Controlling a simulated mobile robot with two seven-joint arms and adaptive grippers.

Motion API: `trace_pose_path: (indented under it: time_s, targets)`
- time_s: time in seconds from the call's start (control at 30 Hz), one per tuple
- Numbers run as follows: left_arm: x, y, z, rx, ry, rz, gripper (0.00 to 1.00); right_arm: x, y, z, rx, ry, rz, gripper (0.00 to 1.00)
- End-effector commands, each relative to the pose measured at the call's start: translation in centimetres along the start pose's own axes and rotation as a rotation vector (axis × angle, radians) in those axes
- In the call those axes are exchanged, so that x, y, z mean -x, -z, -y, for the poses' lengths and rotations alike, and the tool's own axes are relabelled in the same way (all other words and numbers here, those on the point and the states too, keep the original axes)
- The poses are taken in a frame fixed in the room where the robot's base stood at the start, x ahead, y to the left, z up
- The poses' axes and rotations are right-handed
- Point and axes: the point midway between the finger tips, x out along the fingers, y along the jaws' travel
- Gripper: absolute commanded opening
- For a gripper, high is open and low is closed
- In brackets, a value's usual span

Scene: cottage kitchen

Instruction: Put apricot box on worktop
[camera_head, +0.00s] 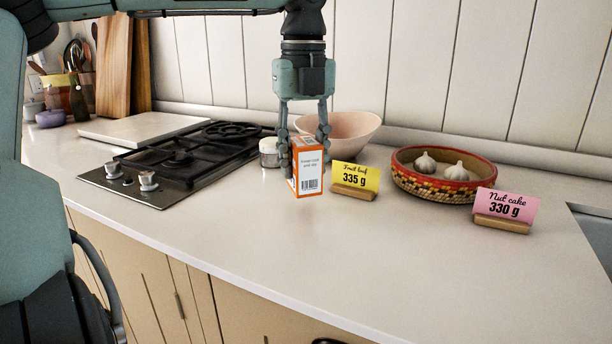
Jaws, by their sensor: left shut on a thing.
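The apricot box (309,173) is a small orange and white carton with a barcode on its face. My left gripper (308,145) comes down from above and is shut on the box, with a finger on each side of it. The box is upright over the pale worktop (390,250), left of the yellow card. I cannot tell whether its bottom touches the worktop. My right gripper is not in view.
A yellow "Fruit loaf 335 g" card (355,180) stands close right of the box. A pink bowl (345,128), a small jar (269,152) and a gas hob (180,160) are near. A garlic basket (440,185) and pink card (505,206) stand right. The front worktop is clear.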

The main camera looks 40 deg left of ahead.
Motion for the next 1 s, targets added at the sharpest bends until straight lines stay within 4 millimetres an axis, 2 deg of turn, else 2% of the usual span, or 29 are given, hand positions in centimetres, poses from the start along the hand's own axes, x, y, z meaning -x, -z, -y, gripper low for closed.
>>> trace_pose_path:
  time_s: [0.17,0.4,0.93,0.97,1.0]
  targets:
    - [-1.0,-0.4,0.2,-0.001,0.001,-0.002,0.03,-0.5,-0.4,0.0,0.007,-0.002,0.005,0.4]
    - [-4.1,-0.4,0.2,0.0,0.001,-0.002,0.03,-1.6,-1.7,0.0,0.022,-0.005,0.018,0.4]
    - [-4.5,-0.4,0.2,0.0,0.002,0.001,0.03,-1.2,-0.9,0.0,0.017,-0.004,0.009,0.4]
    - [-4.5,-0.4,0.2,0.0,0.001,0.0,0.4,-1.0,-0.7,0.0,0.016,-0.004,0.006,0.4]
    - [-4.5,-0.4,0.2,0.0,0.001,0.0,0.45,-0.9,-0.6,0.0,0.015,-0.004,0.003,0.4]
